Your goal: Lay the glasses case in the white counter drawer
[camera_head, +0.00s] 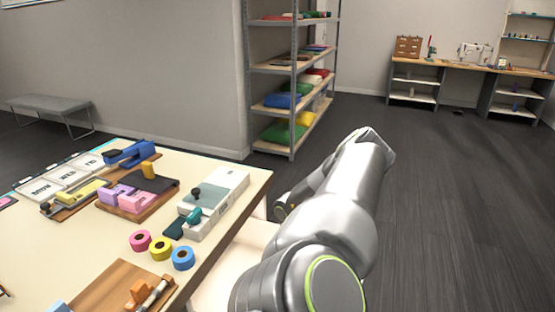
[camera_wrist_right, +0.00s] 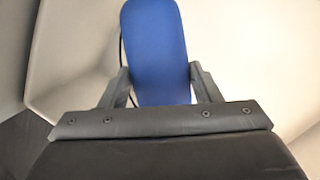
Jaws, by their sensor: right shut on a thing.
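The glasses case (camera_wrist_right: 156,45) is blue with a rounded end. It shows in the right wrist view between the two dark fingers of my right gripper (camera_wrist_right: 158,82), which is shut on it. Pale surfaces lie around and beyond the case. In the head view my right arm reaches down beside the counter's right edge; the case and the fingertips are hidden there. A pale cream surface (camera_head: 232,274) shows below the counter edge, beside my arm; it looks like the white drawer, but I cannot tell how far open it is. My left gripper is not in view.
The counter (camera_head: 105,238) carries tape rolls (camera_head: 161,248), a blue stapler-like tool (camera_head: 129,153), a grey-white device (camera_head: 213,202) and a wooden board (camera_head: 112,290). A shelf rack (camera_head: 293,80) stands behind. The dark floor (camera_head: 455,200) to the right is clear.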

